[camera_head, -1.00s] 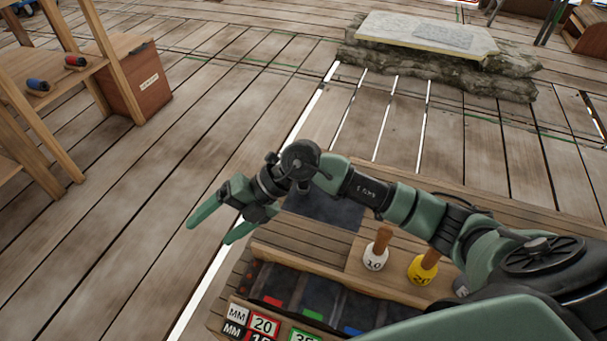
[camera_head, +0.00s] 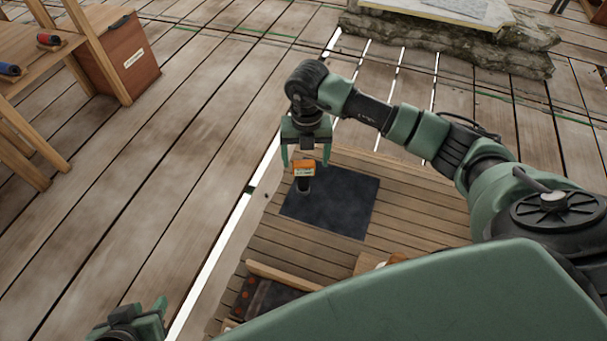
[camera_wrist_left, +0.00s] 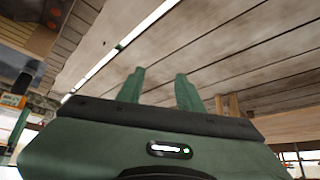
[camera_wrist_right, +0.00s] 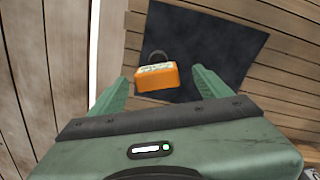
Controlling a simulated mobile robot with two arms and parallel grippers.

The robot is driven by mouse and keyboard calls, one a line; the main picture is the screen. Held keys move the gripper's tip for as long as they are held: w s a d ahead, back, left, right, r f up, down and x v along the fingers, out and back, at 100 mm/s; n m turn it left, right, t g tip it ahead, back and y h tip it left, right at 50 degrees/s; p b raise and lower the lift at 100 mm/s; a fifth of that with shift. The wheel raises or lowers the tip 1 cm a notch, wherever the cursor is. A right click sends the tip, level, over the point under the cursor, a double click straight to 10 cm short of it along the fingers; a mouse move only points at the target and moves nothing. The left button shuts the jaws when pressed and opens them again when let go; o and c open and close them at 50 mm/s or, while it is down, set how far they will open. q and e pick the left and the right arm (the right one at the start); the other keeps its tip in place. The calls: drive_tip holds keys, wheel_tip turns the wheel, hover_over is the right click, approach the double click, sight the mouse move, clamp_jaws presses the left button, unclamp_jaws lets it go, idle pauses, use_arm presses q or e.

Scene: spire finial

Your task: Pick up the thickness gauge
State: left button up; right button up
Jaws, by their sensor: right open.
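The thickness gauge, an orange block (camera_head: 304,168) with a dark lower part, stands at the left edge of a dark mat. In the right wrist view its orange body (camera_wrist_right: 156,78) lies between my fingers, with a dark ring beyond it. My right gripper (camera_head: 306,161) points down over the gauge, open, with one finger on each side. In the right wrist view gaps show between the gauge and both fingers (camera_wrist_right: 159,80). My left gripper (camera_head: 135,322) is at the lower left, largely cut off by the frame. Its fingers (camera_wrist_left: 159,78) are parted and empty.
The dark mat (camera_head: 340,205) lies on a slatted wooden bench top (camera_head: 408,190). A wooden-edged tray (camera_head: 280,275) is at the near side, partly hidden by my arm. A wooden workbench (camera_head: 45,70) and brown box (camera_head: 120,62) stand at the left.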

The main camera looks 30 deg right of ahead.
sight(304, 171)
drive_tip(key=f, duration=0.1)
drive_tip(key=f+b, duration=0.1)
drive_tip(key=f, duration=0.3)
drive_tip(key=shift+s+a+b, duration=0.1)
drive_tip(key=shift+a+b, duration=0.2)
drive_tip(key=shift+f, duration=0.15)
clamp_jaws()
use_arm(q)
drive_tip(key=w+d+r+t+h, duration=0.1)
drive_tip(key=w+d+r+t, duration=0.1)
drive_tip(key=w+r+t, duration=0.2)
drive_tip(key=w+r, duration=0.1)
drive_tip(key=w, duration=0.2)
drive_tip(key=shift+d+r+t, duration=0.2)
drive_tip(key=shift+d+t, duration=0.1)
